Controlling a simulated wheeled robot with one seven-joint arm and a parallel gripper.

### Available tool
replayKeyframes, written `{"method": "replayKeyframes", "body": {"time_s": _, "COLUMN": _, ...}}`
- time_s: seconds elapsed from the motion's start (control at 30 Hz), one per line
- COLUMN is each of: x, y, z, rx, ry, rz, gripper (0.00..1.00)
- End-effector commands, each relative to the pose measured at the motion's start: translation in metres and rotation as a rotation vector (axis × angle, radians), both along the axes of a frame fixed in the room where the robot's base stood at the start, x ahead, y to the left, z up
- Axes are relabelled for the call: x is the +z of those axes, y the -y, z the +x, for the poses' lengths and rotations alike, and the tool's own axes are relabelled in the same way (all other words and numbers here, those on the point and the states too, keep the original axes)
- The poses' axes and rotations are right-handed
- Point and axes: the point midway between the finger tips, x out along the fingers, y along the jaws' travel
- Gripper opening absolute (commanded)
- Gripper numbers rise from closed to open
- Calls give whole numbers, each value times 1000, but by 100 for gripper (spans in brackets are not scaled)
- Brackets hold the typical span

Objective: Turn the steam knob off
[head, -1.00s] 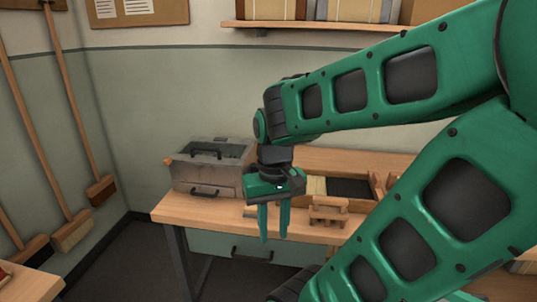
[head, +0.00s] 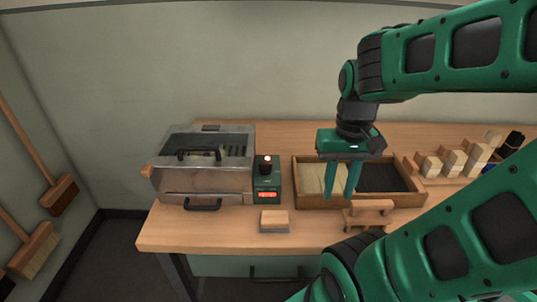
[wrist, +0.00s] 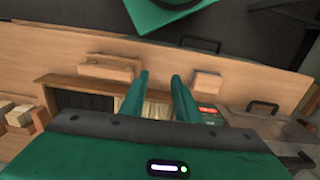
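A grey metal box with a clear lid (head: 205,150) and handles stands at the left of the bench. A small orange-brown knob (head: 147,171) sticks out of its left side; I cannot tell which way it is turned. Right of the box is a dark control unit (head: 267,181) with a glowing red light on top and a lit red display. I cannot tell for sure which part is the steam knob. My gripper (head: 341,190) points down, open and empty, above the bristle tray, right of the unit. Its two fingers show apart in the wrist view (wrist: 159,88).
The wooden tray (head: 412,200) holds pale and black bristles. A small block (head: 274,221) and a wooden stand (head: 368,214) are at the bench front. Several wooden blocks (head: 455,162) stand at the right. Brooms (head: 35,250) hang on the left wall.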

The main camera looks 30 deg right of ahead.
Motion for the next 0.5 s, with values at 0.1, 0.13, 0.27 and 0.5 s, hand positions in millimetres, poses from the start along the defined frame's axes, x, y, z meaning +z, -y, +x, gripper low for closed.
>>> {"method": "replayKeyframes", "body": {"time_s": 0.1, "x": 0, "y": 0, "z": 0, "rx": 0, "ry": 0, "rz": 0, "gripper": 29}}
{"method": "replayKeyframes", "body": {"time_s": 0.13, "x": 0, "y": 0, "z": 0, "rx": 0, "ry": 0, "rz": 0, "gripper": 29}}
{"method": "replayKeyframes", "body": {"time_s": 0.27, "x": 4, "y": 0, "z": -7, "rx": 12, "ry": 9, "rz": 1, "gripper": 29}}
{"method": "replayKeyframes", "body": {"time_s": 0.5, "x": 27, "y": 10, "z": 49, "rx": 346, "ry": 13, "rz": -4, "gripper": 29}}
